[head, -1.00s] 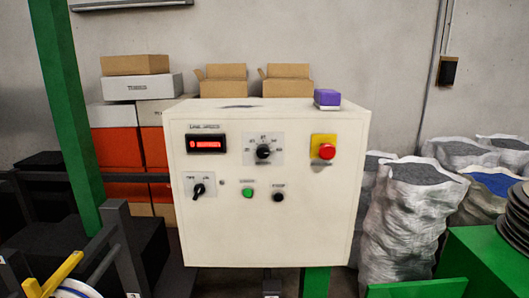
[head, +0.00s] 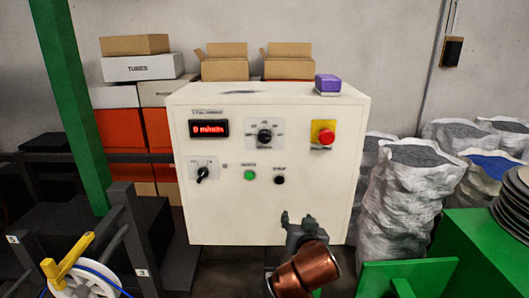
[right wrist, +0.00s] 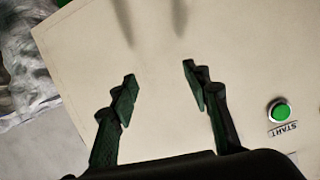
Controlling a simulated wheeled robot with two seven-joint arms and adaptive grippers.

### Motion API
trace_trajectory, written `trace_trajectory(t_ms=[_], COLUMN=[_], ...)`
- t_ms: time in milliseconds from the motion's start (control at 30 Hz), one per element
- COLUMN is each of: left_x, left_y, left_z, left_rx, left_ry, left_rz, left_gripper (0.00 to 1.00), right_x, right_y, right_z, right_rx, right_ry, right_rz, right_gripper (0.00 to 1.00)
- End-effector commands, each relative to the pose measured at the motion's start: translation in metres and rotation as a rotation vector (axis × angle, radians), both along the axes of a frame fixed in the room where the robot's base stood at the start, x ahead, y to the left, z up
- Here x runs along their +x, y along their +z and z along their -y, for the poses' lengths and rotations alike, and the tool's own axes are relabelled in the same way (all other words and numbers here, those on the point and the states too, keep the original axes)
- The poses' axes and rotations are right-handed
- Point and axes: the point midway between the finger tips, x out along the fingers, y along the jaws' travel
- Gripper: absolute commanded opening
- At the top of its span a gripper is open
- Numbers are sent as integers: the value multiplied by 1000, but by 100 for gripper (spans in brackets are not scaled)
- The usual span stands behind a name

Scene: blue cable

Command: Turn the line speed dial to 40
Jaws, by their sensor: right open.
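The line speed dial (head: 264,136) is a black knob on a pale scale plate, in the upper middle of the white control box (head: 225,222). Its scale numbers are too small to read. The red display (head: 209,128) left of it reads 0 m/min. My right gripper (head: 298,219) is open and empty in front of the box's lower edge, below and right of the dial. In the right wrist view the open fingers (right wrist: 159,75) face the bare panel, with a green start button (right wrist: 280,112) to their right. The dial is outside that view. My left gripper is not in view.
A red emergency button (head: 326,136) on yellow sits right of the dial. A black selector (head: 202,174), the green button (head: 250,175) and a black button (head: 280,180) are lower. A purple block (head: 327,84) lies on top. Filled sacks (head: 400,200) stand right.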

Motion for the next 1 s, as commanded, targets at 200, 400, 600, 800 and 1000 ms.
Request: trace_trajectory(t_ms=[200, 400, 600, 800, 1000], left_x=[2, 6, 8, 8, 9], left_y=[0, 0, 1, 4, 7], left_z=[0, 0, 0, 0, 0], left_rx=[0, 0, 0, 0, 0], left_ry=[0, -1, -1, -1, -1], left_rz=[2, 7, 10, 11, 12], left_gripper=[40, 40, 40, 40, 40], right_x=[-15, -37, -32, 0, 26], right_y=[156, 227, 241, 241, 241], right_z=[-63, -91, -97, -98, -99], right_rx=[56, 91, 98, 97, 99], right_ry=[4, 4, 1, 1, 2], right_rz=[211, 312, 332, 331, 332], right_gripper=[44, 44, 44, 44, 44])
